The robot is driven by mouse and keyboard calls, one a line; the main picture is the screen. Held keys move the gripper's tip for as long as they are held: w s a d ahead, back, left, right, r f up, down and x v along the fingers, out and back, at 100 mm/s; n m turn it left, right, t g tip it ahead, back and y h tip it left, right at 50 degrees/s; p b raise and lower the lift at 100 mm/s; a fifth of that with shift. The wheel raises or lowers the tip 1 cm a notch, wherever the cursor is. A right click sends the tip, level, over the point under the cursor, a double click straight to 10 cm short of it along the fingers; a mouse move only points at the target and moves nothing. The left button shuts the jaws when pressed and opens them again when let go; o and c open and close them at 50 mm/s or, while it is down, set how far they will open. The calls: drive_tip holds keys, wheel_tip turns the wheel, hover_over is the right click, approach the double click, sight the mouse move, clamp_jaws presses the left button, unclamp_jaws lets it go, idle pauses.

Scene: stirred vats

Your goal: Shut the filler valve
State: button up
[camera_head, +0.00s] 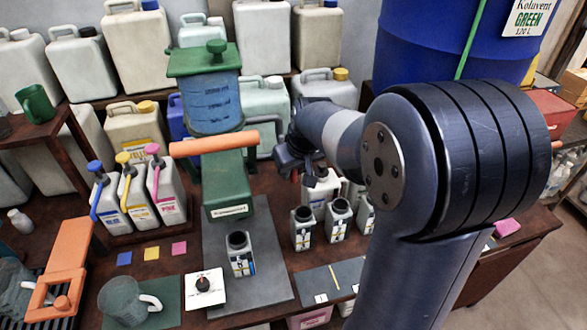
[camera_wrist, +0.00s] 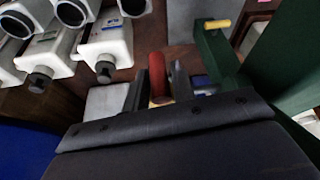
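The filler has a blue tank (camera_head: 212,102) with a green lid, over a green body (camera_head: 226,182) with an orange bar (camera_head: 228,143) across its front. Its green body (camera_wrist: 245,65) also shows at the right of the wrist view. An open grey bottle (camera_head: 240,254) stands upright below it. My gripper (camera_head: 300,165) is just right of the filler. In the wrist view, a red cylindrical handle (camera_wrist: 158,78) lies between the two dark fingers of my gripper (camera_wrist: 160,82). I cannot tell whether they touch it. Whether the handle is the valve's is unclear.
Several open bottles (camera_head: 302,230) stand right of the filler, close below my arm. Three pump jugs (camera_head: 166,188) stand at the left. A clear mug (camera_head: 127,300) and a white card with a black knob (camera_head: 204,287) are in front. Large canisters crowd the back.

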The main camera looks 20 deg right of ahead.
clamp_jaws()
drive_tip(key=shift+d+y+b, duration=0.1)
drive_tip(key=shift+y+b, duration=0.2)
drive_tip(key=y+b, duration=0.3)
drive_tip(key=shift+d+f+m+b, duration=0.15)
drive_tip(key=shift+f+m+b, duration=0.15)
drive_tip(key=shift+m, duration=0.1)
drive_tip(key=y+b, duration=0.3)
drive_tip(key=b, duration=0.1)
drive_tip(key=shift+d+f+m+y, duration=0.1)
drive_tip(key=shift+d+m+y, duration=0.05)
drive_tip(key=shift+m+y, duration=0.2)
drive_tip(key=shift+d+m+t+y+b, duration=0.1)
drive_tip(key=shift+m+t+y+b, duration=0.35)
drive_tip(key=shift+y+b, duration=1.05)
drive_tip(key=shift+a+m+t+y+b, duration=0.1)
drive_tip(key=shift+m+t+y+b, duration=0.35)
drive_tip(key=shift+y+b, duration=1)
drive_tip(key=shift+d+m+t+y+b, duration=0.1)
drive_tip(key=shift+m+t+y+b, duration=0.35)
drive_tip(key=shift+y+b, duration=1)
drive_tip(key=shift+y, duration=0.25)
